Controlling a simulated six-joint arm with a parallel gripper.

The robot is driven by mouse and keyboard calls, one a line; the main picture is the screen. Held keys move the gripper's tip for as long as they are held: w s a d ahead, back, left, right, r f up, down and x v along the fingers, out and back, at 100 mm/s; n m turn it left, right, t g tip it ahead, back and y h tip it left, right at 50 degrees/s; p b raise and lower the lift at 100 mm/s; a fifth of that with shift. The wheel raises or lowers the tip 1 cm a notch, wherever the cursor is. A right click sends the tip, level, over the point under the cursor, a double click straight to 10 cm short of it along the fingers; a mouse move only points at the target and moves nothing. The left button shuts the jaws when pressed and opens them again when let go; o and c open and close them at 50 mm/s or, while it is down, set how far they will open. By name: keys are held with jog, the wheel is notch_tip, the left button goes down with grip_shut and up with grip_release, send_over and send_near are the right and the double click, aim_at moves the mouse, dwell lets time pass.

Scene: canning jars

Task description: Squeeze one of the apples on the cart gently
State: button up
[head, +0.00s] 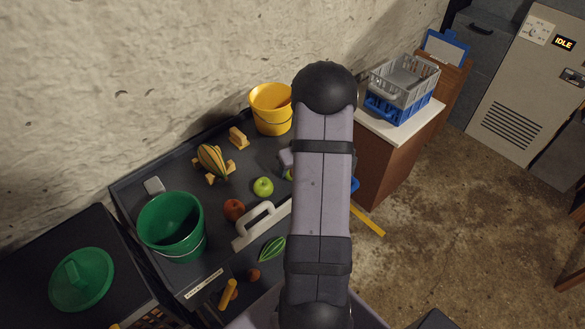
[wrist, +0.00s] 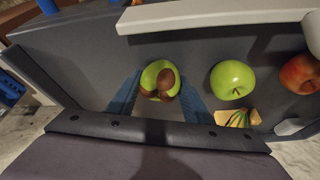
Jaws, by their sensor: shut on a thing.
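In the head view the green apple (head: 263,187) and red apple (head: 234,210) lie on the dark cart top (head: 215,268). My arm hides most of the gripper and held thing there.
A white-handled tool (head: 262,222) lies in front of the apples. A striped squash (head: 211,158) rests on a yellow stand behind. A green bucket (head: 171,226) and yellow bucket (head: 271,109) stand on the cart. A cabinet with crates (head: 404,80) is at right.

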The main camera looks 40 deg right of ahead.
dwell(0.4)
jog(key=o, duration=0.7)
jog(key=shift+o, duration=0.2)
jog(key=v, duration=0.7)
jog(key=shift+r, duration=0.2)
jog(key=shift+a, duration=0.1)
